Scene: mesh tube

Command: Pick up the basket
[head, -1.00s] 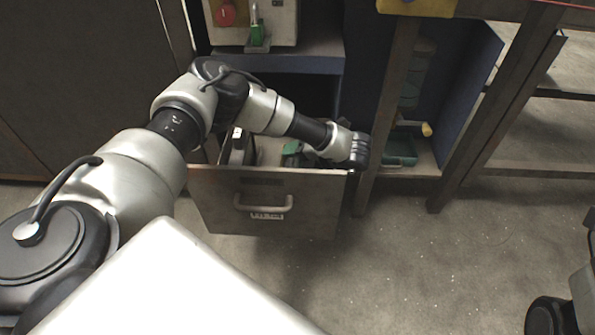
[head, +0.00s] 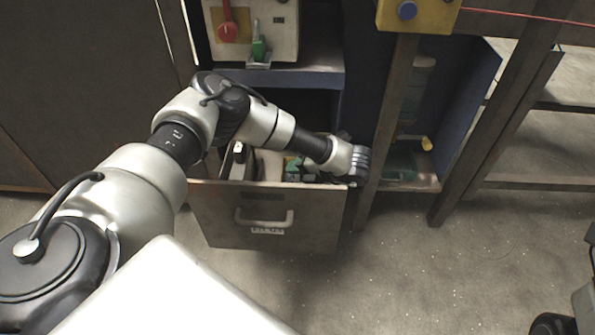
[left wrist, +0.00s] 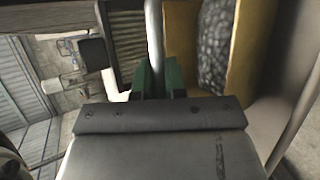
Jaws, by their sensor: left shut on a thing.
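My left gripper (left wrist: 157,80) shows its green fingers in the left wrist view, shut on a thin pale bar (left wrist: 153,35). I cannot tell whether this bar belongs to the basket, and no whole basket can be made out. In the head view my left arm reaches down over the open drawer (head: 225,222). My right gripper is not in view.
A dark upright post (head: 388,125) stands just right of my left wrist. A green bin (head: 400,165) is on the low shelf at the right. The floor in front is clear.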

